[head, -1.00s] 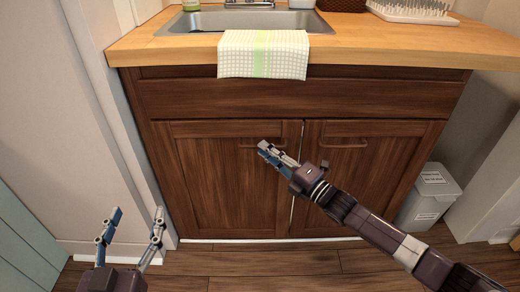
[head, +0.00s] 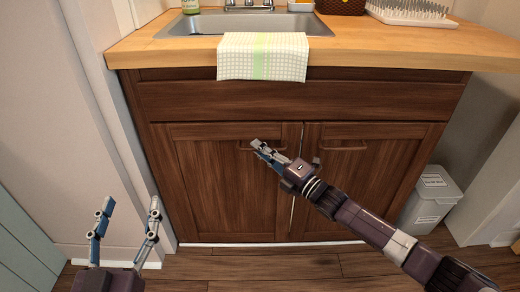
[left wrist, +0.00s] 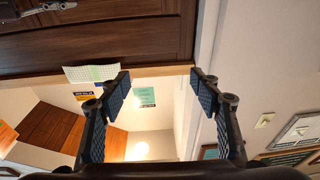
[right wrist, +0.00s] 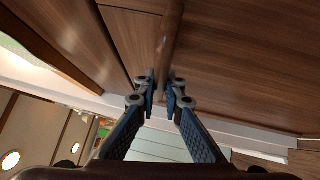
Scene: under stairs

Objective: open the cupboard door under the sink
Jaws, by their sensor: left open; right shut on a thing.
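The dark wooden cupboard under the sink has a left door (head: 222,195) and a right door (head: 365,185), each with a bar handle near its top. Both doors look closed or nearly so; a thin pale line shows between them. My right gripper (head: 258,146) reaches from the right across the right door to the left door's handle, which it mostly hides. In the right wrist view its fingers (right wrist: 162,84) are shut on the dark handle bar (right wrist: 171,35). My left gripper (head: 131,204) is open and empty, low at the left before the wall; its spread fingers also show in the left wrist view (left wrist: 160,84).
Above is a wooden counter (head: 400,58) with a sink (head: 215,24) and a checked towel (head: 262,60) hanging over its edge. A grey bin (head: 430,198) stands right of the cupboard. A white wall (head: 45,130) borders it at left. The floor in front is clear.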

